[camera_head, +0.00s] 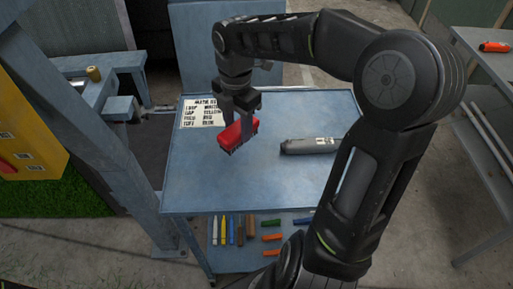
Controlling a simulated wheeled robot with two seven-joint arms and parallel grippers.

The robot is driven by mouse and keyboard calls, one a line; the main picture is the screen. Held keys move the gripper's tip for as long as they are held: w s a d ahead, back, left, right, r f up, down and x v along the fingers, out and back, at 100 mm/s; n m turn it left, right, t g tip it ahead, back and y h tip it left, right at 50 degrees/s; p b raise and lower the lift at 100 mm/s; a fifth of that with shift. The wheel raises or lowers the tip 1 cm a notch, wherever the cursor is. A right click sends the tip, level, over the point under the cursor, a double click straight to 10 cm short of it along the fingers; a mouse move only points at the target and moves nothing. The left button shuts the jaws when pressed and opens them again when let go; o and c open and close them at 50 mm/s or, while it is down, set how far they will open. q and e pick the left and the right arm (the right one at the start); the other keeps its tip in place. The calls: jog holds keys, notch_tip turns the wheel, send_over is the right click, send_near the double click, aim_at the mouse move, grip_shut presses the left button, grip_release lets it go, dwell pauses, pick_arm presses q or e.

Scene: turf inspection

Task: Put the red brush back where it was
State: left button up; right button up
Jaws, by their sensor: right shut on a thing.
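My right gripper (239,108) points down over the blue-grey table (190,185). It is shut on the red brush (235,134), whose dark bristles face down. The brush looks tilted and appears to be above the tabletop, near the lower right corner of a printed paper sheet (199,118). I cannot tell how large the gap under the bristles is. My left gripper is not in view.
A grey cylinder (308,146) lies on the table to the right of the brush. Several coloured sticks (230,230) lie on a lower shelf in front. A side table (485,85) at right holds an orange-red object (494,47). The table's left front is clear.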

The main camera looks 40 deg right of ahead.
aim_at(237, 144)
jog(key=shift+a+r, duration=0.1)
jog(key=shift+a, duration=0.25)
jog(key=shift+d+f, duration=0.15)
jog(key=shift+f, duration=0.4)
notch_tip(237, 144, down, 5)
jog(key=shift+f, duration=0.1)
jog(key=shift+f, duration=0.1)
notch_tip(237, 144, down, 4)
jog(key=shift+r, duration=0.2)
jog(key=o, duration=1.2)
jog(key=shift+o, duration=0.2)
notch_tip(237, 144, up, 12)
jog(key=shift+d+r, duration=0.1)
